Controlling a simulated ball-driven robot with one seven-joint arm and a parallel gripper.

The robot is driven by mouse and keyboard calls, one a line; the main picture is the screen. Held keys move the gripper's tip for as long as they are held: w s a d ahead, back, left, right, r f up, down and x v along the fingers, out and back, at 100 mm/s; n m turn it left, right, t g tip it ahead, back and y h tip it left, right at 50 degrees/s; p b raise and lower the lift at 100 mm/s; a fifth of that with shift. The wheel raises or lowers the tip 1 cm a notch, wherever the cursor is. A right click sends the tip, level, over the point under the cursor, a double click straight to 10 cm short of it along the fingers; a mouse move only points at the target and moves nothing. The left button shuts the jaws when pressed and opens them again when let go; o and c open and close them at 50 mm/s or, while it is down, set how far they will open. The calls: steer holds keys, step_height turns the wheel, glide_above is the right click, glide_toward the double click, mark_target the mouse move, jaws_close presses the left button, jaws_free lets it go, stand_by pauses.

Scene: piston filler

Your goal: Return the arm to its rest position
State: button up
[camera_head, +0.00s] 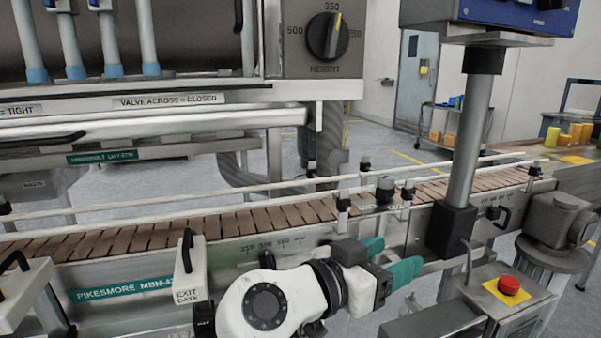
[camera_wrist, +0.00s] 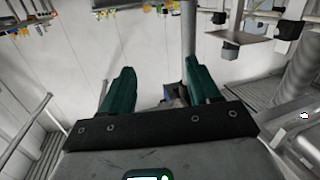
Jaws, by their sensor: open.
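My gripper (camera_head: 390,260) shows in the head view in front of the conveyor, right of the picture's middle. Its two green fingers are spread apart with nothing between them. The white and black arm behind it is mine and reaches in from the bottom of the view. In the wrist view the fingers of my gripper (camera_wrist: 160,92) also stand wide apart, with no object held. The fingertips are apart from the conveyor and the grey post as far as the head view shows.
A slatted brown conveyor (camera_head: 160,237) with guide rails runs behind my gripper. A grey post (camera_head: 468,140) and a red stop button (camera_head: 509,285) stand to its right. An exit gate block (camera_head: 190,268) is to the left. The filler's knob (camera_head: 328,36) is above.

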steer(key=s+d+f+n+g+y, duration=0.2)
steer(key=s+d+f+n+y, duration=0.15)
steer(key=d+f, duration=0.6)
steer(key=s+d+f+n+g+y, duration=0.2)
steer(key=s+d+f, duration=0.25)
steer(key=f, duration=1.05)
steer(key=s+f+n+g+y, duration=0.1)
steer(key=s+f+n+y, duration=0.15)
steer(key=s+f, duration=0.4)
steer(key=s+d+f+n+g+y, duration=0.1)
steer(key=s+f+g+y, duration=0.2)
steer(key=s, duration=0.7)
steer(key=s+f+n+y, duration=0.1)
steer(key=s+f+y, duration=0.2)
steer(key=s+f, duration=0.4)
step_height(320, 180, up, 23)
steer(key=s+p, duration=0.1)
steer(key=p, duration=2.1)
steer(key=shift+a+r, duration=0.1)
